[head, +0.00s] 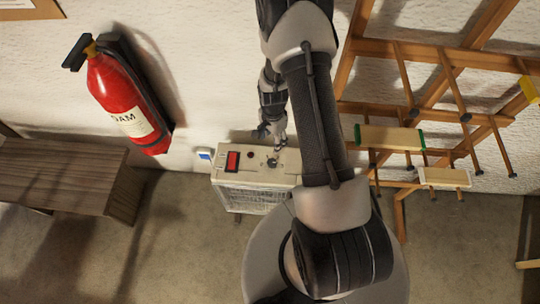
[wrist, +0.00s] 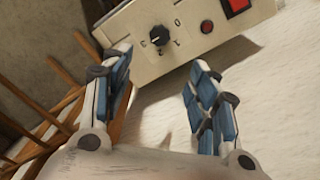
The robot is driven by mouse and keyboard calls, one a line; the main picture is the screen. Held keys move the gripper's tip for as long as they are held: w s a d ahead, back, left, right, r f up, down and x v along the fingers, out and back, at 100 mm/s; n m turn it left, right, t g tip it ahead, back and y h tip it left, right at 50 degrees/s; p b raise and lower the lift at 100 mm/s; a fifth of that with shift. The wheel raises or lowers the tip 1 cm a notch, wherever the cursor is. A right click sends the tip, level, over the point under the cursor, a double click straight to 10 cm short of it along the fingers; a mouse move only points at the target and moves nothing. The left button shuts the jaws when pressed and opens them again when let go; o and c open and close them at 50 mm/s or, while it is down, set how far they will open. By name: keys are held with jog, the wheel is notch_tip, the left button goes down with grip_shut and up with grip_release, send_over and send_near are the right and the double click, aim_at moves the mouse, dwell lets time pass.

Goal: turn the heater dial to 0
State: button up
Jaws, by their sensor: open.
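The heater (head: 258,203) is a cream box with a wire grille, standing on the floor against the wall. Its black dial (head: 272,162) is on the top panel and shows larger in the wrist view (wrist: 160,38). Small marks ring the dial; one looks like a 0, but I cannot tell surely which mark the dial points to. My gripper (wrist: 158,64) is open and empty, its fingertips spread to either side just short of the dial and apart from it. In the head view my gripper (head: 276,141) is close by the dial, at the heater's wall side.
A red rocker switch (head: 232,161) is left of the dial; a small red round light or button (wrist: 206,27) sits between them. A fire extinguisher (head: 125,105) hangs at left above a wooden bench (head: 70,180). A wooden rack (head: 400,115) with clamped laths stands at right.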

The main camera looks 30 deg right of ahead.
aim_at(272, 162)
notch_tip(272, 162, down, 17)
jog(key=b, duration=0.4)
jog(key=shift+b, duration=0.3)
jog(key=shift+c, duration=0.3)
jog(key=c, duration=1)
